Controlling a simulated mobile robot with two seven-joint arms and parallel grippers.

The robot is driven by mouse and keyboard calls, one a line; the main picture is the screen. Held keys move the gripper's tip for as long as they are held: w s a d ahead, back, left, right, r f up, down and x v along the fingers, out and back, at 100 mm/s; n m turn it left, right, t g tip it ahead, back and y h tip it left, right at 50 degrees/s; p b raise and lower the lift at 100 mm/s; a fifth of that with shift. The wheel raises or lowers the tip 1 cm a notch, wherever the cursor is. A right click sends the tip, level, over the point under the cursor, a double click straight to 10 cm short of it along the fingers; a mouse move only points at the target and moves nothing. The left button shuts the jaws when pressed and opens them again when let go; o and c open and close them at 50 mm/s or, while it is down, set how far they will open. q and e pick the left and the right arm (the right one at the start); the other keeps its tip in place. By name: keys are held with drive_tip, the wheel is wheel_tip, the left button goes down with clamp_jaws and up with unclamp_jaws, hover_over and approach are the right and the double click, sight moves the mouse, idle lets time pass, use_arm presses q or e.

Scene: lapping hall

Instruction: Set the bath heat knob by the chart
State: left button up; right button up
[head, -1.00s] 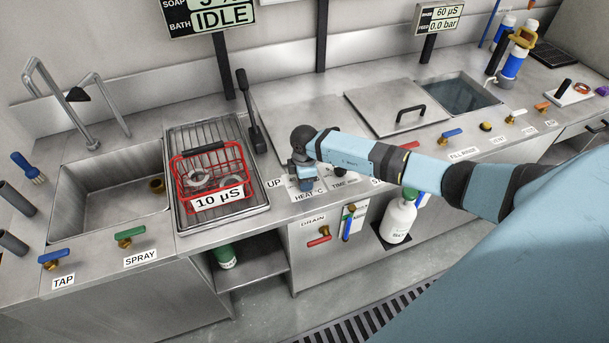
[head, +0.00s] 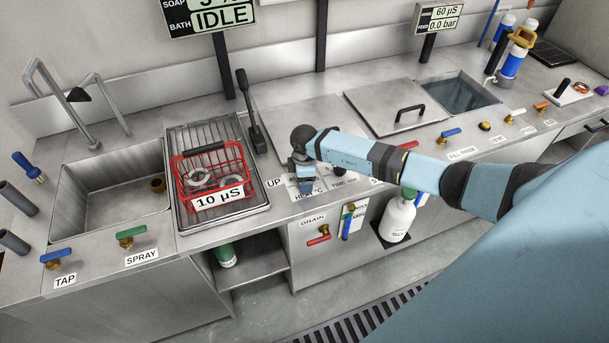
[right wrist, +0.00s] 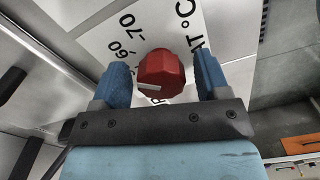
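The bath heat knob (right wrist: 162,72) is red and faceted, with a white pointer bar toward the left in the right wrist view. It sits on a white dial plate (right wrist: 100,32) with printed numbers; 60 and 70 are readable, others are hidden by a finger. My right gripper (right wrist: 163,82) is open, one blue finger on each side of the knob, with gaps showing. In the head view my right gripper (head: 303,182) points down at the HEAT °C label and hides the knob. No readable heat chart shows. My left gripper is out of view.
A display (head: 208,17) reads BATH IDLE. A red basket (head: 222,203) tagged 10 µS stands on the rack left of the gripper. A black lever (head: 249,110) marked UP rises behind. Red and blue valve handles (head: 319,241) sit on the front below.

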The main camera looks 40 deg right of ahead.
wheel_tip(320, 180, up, 14)
drive_tip(key=b, duration=0.1)
idle(0.5)
drive_tip(key=shift+f, duration=0.1)
